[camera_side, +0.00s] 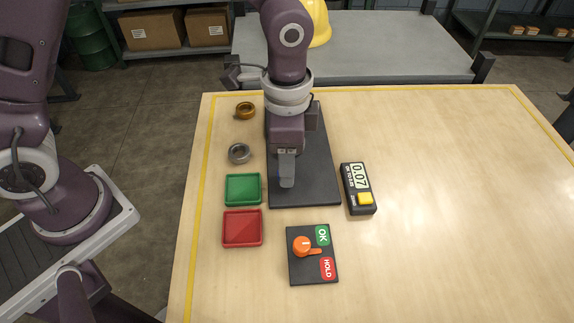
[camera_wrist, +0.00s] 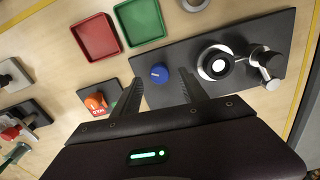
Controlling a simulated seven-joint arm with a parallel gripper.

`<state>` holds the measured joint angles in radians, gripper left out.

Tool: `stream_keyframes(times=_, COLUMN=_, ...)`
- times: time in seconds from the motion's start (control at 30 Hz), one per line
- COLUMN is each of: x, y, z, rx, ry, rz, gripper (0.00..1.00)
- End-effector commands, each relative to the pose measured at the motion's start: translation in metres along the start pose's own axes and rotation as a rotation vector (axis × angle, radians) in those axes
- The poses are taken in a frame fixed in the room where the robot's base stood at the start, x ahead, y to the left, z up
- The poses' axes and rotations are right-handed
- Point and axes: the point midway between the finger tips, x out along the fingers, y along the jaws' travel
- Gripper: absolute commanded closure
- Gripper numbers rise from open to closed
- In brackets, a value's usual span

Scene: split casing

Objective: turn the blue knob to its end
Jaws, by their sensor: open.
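The blue knob (camera_wrist: 160,73) stands on a dark plate (camera_wrist: 250,33) in the wrist view, with a light mark on its top. In the side view the knob is hidden behind my gripper. My gripper (camera_side: 287,183) points down over the near part of the dark plate (camera_side: 318,170). In the wrist view its two fingers (camera_wrist: 160,77) are apart and empty, one to each side of the knob in the picture. I cannot tell whether the fingertips are down around the knob or still above it.
Near the dark plate are a green tray (camera_side: 243,189), a red tray (camera_side: 242,228), a meter (camera_side: 358,188) reading 0.07, and a small panel with an orange knob (camera_side: 302,246). A black-and-white round part (camera_wrist: 215,62) shares the plate. The table's right side is clear.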

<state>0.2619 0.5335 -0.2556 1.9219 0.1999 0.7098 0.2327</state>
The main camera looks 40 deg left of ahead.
Motion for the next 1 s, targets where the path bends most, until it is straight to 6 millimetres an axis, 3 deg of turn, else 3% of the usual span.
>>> stream_keyframes(times=0.2, x=-0.039, y=0.000, z=-0.001, rx=-0.001, ry=0.003, rz=-0.001, gripper=0.49)
stream_keyframes(times=0.57, x=-0.046, y=-0.001, z=0.001, rx=-0.006, ry=0.003, rz=-0.002, gripper=0.49)
stream_keyframes(times=0.63, x=-0.060, y=-0.005, z=0.011, rx=-0.041, ry=0.019, rz=-0.024, gripper=0.49)
stream_keyframes(times=0.73, x=-0.102, y=-0.017, z=0.048, rx=-0.179, ry=0.079, rz=-0.093, gripper=0.49)
stream_keyframes(times=0.83, x=-0.143, y=-0.018, z=0.105, rx=-0.384, ry=0.171, rz=-0.162, gripper=0.49)
stream_keyframes(times=0.9, x=-0.160, y=-0.011, z=0.142, rx=-0.523, ry=0.243, rz=-0.192, gripper=0.49)
stream_keyframes(times=1.0, x=-0.169, y=0.004, z=0.182, rx=-0.686, ry=0.340, rz=-0.212, gripper=0.49)
